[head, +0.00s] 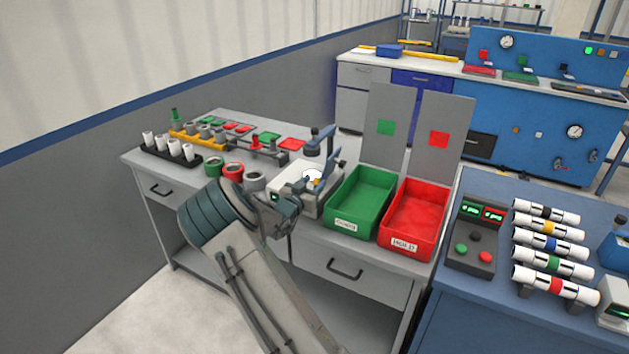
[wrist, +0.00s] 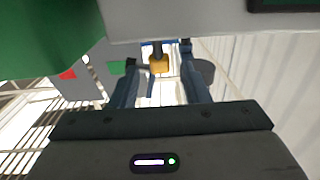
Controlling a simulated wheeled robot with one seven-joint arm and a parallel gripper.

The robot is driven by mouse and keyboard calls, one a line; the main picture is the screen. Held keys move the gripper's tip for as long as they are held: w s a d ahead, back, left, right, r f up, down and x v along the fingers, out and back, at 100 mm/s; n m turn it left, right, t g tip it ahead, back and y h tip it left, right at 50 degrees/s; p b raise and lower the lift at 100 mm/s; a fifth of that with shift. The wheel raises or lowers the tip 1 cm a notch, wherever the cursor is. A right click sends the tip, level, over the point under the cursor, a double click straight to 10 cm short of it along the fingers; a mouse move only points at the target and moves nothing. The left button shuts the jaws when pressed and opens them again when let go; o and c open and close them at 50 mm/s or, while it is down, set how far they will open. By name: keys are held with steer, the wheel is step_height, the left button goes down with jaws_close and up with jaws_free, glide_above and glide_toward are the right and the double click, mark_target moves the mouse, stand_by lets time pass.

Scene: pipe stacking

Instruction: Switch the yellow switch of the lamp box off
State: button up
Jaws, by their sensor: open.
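The lamp box (head: 286,182) is a pale box on the grey bench, left of the green bin, partly hidden behind my wrist. A bright white patch, seemingly its lit lamp (head: 312,174), shows on top. The yellow switch (head: 318,182) is small in the head view. In the wrist view the yellow switch (wrist: 159,65) shows between the tips of my two blue fingers, with a gap on either side. My gripper (wrist: 158,58) is open and empty around it. I cannot tell the switch's exact position or whether a finger touches it.
A green bin (head: 336,222) and a red bin (head: 403,246) stand to the right, with grey panels behind. A dark round head on a post (head: 320,136) rises behind the box. Rings and pipe racks (head: 175,152) fill the bench's left side.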

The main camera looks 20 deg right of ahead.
steer(key=shift+w+d, duration=0.4)
steer(key=shift+d, duration=0.15)
jaws_close()
steer(key=shift+f+b, duration=0.25)
steer(key=shift+b, duration=0.5)
steer(key=shift+s+a+r+t+h+b, duration=0.2)
steer(key=shift+t+h+b, duration=0.3)
steer(key=shift+b, duration=0.65)
